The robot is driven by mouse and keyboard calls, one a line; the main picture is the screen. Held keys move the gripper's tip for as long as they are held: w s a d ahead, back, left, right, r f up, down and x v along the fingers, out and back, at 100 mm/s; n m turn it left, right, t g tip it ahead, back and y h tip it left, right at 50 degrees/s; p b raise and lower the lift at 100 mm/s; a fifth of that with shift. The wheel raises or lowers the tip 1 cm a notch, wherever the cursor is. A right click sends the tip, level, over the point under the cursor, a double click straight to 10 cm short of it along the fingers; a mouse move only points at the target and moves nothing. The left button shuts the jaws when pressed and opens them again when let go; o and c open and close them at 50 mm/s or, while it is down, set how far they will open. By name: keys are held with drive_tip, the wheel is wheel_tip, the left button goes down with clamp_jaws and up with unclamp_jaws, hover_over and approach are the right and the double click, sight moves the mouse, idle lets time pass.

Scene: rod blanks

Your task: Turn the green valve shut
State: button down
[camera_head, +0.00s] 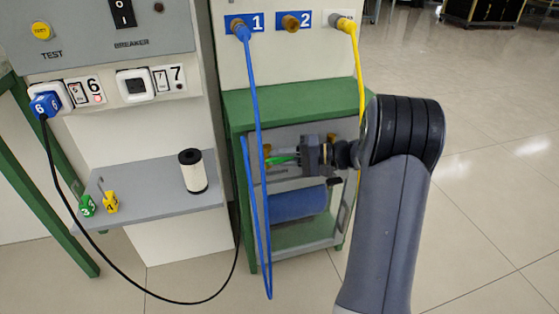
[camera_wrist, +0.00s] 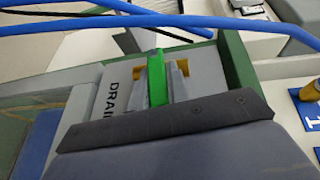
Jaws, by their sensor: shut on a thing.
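The green valve handle (camera_head: 284,160) is in the open-fronted green cabinet (camera_head: 290,104), below the hose ports. My gripper (camera_head: 303,156) reaches in from the right and is shut on the handle. In the wrist view the green handle (camera_wrist: 156,80) stands between the two grey fingers of my gripper (camera_wrist: 158,76). Brass parts show on both sides of the fingers, in front of a grey panel (camera_wrist: 90,92) with a partly hidden label reading "DRAI". The handle's base is hidden by the gripper.
A blue hose (camera_head: 255,115) hangs from port 1 in a loop before the cabinet, left of my gripper. A yellow hose (camera_head: 360,70) hangs behind my arm. A blue cylinder (camera_head: 298,203) lies below. A grey shelf (camera_head: 150,198) holds a white roll (camera_head: 193,171) and tags.

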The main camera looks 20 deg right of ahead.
drive_tip(key=shift+f+m+y+b, duration=0.25)
drive_tip(key=shift+m+y+b, duration=0.1)
drive_tip(key=shift+y, duration=0.45)
drive_tip(key=c, duration=1.4)
unclamp_jaws()
drive_tip(key=shift+o, duration=0.2)
drive_tip(key=shift+r, duration=0.15)
